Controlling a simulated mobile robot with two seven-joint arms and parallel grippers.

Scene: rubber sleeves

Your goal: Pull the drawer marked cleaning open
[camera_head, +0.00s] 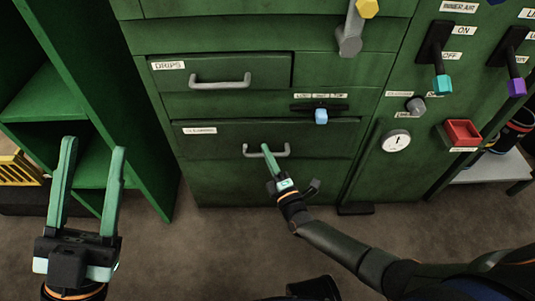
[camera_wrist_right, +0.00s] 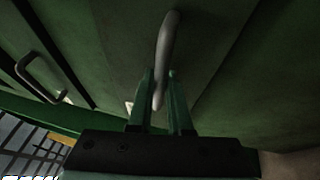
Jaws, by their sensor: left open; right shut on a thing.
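The lower drawer (camera_head: 225,140) in the green cabinet has a small white label (camera_head: 200,130) at its upper left; the lettering is too blurred to read surely. Its front looks about flush with the cabinet. Its grey bar handle (camera_head: 282,154) shows in the right wrist view (camera_wrist_right: 167,40) between the fingers. My right gripper (camera_head: 266,149) is shut on this handle, and its fingers also show in the right wrist view (camera_wrist_right: 160,90). My left gripper (camera_head: 95,145) is open and empty at the left, above the floor and away from the handle.
The drips drawer (camera_head: 220,70) with its own handle is above. A blue-knobbed slider (camera_head: 320,115) sits between the drawers. Green shelves (camera_head: 45,95) stand at left, with a yellow crate (camera_head: 18,165). Switches and a gauge (camera_head: 396,141) are at right. Floor before the cabinet is clear.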

